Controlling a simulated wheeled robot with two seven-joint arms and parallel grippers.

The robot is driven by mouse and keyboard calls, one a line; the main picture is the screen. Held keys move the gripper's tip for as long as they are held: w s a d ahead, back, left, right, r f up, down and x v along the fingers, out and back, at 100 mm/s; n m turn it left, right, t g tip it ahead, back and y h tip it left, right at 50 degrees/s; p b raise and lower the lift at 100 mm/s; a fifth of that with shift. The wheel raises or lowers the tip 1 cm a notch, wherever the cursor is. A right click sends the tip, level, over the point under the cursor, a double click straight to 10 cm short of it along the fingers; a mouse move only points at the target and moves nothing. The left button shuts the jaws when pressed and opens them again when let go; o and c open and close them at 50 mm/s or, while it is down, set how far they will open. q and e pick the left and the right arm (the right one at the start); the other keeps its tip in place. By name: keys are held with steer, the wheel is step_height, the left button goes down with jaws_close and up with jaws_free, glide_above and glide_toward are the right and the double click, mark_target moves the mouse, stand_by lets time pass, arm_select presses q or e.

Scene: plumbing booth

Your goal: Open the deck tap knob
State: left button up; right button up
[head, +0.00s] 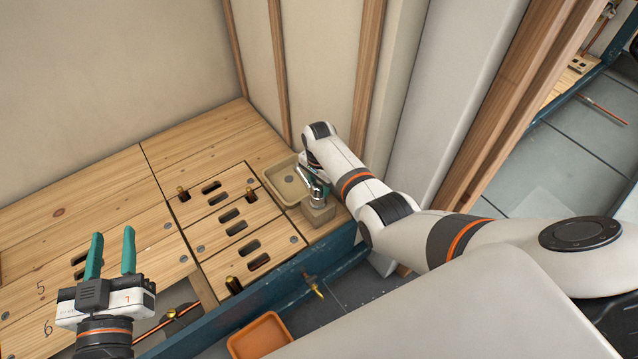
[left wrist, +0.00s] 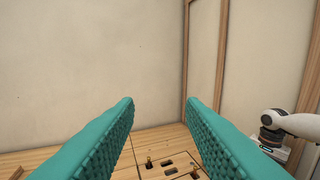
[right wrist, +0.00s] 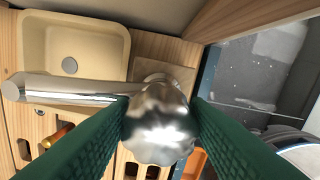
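The deck tap (head: 318,192) stands on a small wooden block beside a beige basin (head: 286,180). In the right wrist view its round, lobed metal knob (right wrist: 158,128) fills the gap between my right fingers, and its spout (right wrist: 70,89) reaches left over the basin. My right gripper (head: 312,176) is at the tap, mostly hidden by its own arm in the head view. Its fingers are wide apart, one on each side of the knob; I cannot tell whether they touch it. My left gripper (head: 112,254) is open and empty above the left of the bench.
The wooden bench (head: 110,180) has slots and several brass-coloured fittings. A blue beam (head: 262,292) runs along its front edge. An orange tray (head: 260,336) lies below. Walls and wooden studs (head: 368,70) stand close behind the tap.

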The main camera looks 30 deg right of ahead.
steer(key=shift+c, duration=0.7)
steer(key=n+p, duration=0.2)
steer(key=n, duration=0.4)
steer(key=shift+a+p, duration=0.1)
steer(key=shift+p, duration=0.2)
steer(key=n, duration=0.3)
steer(key=shift+w, duration=0.1)
arm_select(q)
steer(key=s+a+f+g+y, duration=0.2)
steer(key=s+a+f+g, duration=0.1)
steer(key=s+f+g, duration=0.3)
steer(key=shift+a+f+g+y+p, duration=0.15)
steer(key=shift+f+g+y+p, duration=0.2)
steer(key=shift+f+g, duration=1.35)
arm_select(e)
steer(key=shift+a+n, duration=0.1)
steer(key=shift+n, duration=1.5)
arm_select(q)
steer(key=shift+s+f+n+t, duration=0.1)
steer(key=shift+f+n+t, duration=0.25)
steer(key=shift+f, duration=0.25)
arm_select(e)
steer(key=o, duration=1)
